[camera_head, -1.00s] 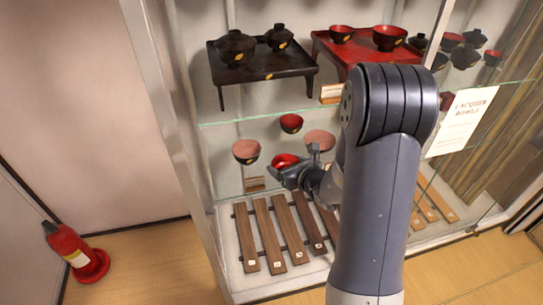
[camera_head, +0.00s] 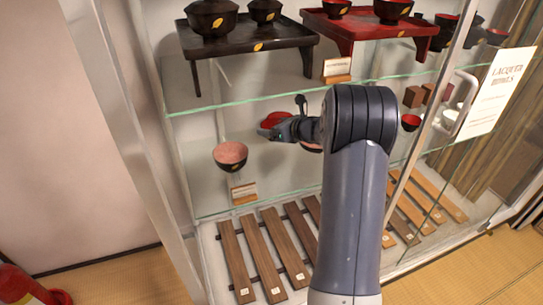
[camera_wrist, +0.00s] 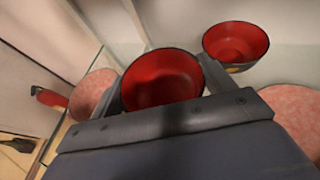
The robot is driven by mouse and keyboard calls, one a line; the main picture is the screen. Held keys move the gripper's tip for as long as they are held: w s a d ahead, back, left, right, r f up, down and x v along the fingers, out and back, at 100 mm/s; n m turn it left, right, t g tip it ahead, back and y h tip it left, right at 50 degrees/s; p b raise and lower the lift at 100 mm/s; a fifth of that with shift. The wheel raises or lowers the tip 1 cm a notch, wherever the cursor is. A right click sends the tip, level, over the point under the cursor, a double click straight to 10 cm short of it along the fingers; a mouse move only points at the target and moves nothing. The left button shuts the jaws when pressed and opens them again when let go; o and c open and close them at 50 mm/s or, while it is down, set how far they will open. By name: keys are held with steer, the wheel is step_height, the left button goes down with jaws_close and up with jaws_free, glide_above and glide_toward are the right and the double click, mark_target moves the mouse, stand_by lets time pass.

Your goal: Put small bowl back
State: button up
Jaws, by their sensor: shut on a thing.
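My gripper (camera_head: 285,122) is shut on a small lacquer bowl (camera_wrist: 162,80), red inside with a dark rim. In the wrist view its fingers sit on both sides of the bowl. The held bowl shows as a red patch in the head view (camera_head: 275,118), partly hidden by the gripper. It is inside the display case, under the upper glass shelf (camera_head: 285,98). Another small red bowl (camera_wrist: 236,45) stands beyond it to the right in the wrist view. I cannot tell how high the held bowl is above the lower shelf (camera_head: 290,194).
A pink-lined bowl (camera_head: 230,156) stands left of my gripper, near a small label (camera_head: 244,193). Another pink-lined bowl (camera_wrist: 295,108) is close on the right. Black (camera_head: 250,40) and red (camera_head: 370,26) stands hold bowls above. A glass door with a handle (camera_head: 462,100) is at right.

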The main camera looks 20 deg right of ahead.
step_height(320, 180, down, 8)
steer(key=shift+r+b, duration=0.1)
steer(key=shift+b, duration=0.8)
steer(key=o, duration=1)
steer(key=shift+f, duration=0.2)
steer(key=shift+r, duration=0.2)
steer(key=shift+s+d+r, duration=0.15)
steer(key=shift+s, duration=0.15)
steer(key=p+v, duration=0.1)
steer(key=v, duration=1)
steer(key=shift+s, duration=0.15)
